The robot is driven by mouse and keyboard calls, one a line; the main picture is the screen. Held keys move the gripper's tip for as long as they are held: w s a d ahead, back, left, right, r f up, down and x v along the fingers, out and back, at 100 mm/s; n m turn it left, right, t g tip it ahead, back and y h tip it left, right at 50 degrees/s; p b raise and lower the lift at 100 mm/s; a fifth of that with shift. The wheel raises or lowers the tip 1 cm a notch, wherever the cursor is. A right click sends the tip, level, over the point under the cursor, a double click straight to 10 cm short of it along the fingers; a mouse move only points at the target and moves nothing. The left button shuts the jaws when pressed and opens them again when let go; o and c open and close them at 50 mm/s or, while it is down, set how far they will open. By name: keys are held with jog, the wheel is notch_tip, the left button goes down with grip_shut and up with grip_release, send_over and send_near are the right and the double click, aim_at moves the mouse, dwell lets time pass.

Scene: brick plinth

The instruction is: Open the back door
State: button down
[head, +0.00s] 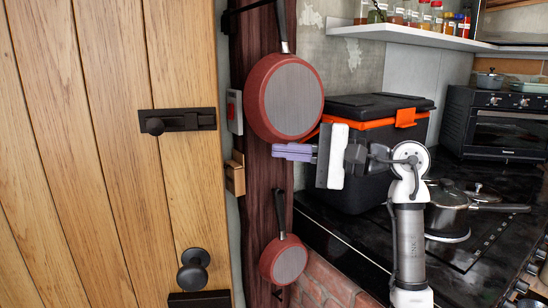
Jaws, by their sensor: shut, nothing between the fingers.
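The back door (105,90) is a wooden plank door that fills the left of the head view. It looks shut against the frame. A dark slide bolt (180,121) sits at its upper right, near the edge. A round black knob (193,270) sits lower down, above a dark plate (200,299). My gripper (278,152) is to the right of the door, at about the height of the bolt and apart from it. Its purple fingers point left and are shut with nothing between them. It is in front of the dark wooden post.
Two red pans, a large one (284,97) and a small one (283,260), hang on the dark post (264,195) beside the door. A black box with orange latches (350,185) stands behind my arm on the black counter (330,250). Pots and an oven (505,125) are at right.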

jog(key=s+a+n+p, duration=0.1)
jog(key=a+p, duration=0.3)
jog(key=a, duration=0.5)
jog(key=shift+s+a+f+n+g+p, duration=0.2)
jog(key=shift+a+f+n+g+p, duration=0.15)
jog(key=shift+n, duration=0.25)
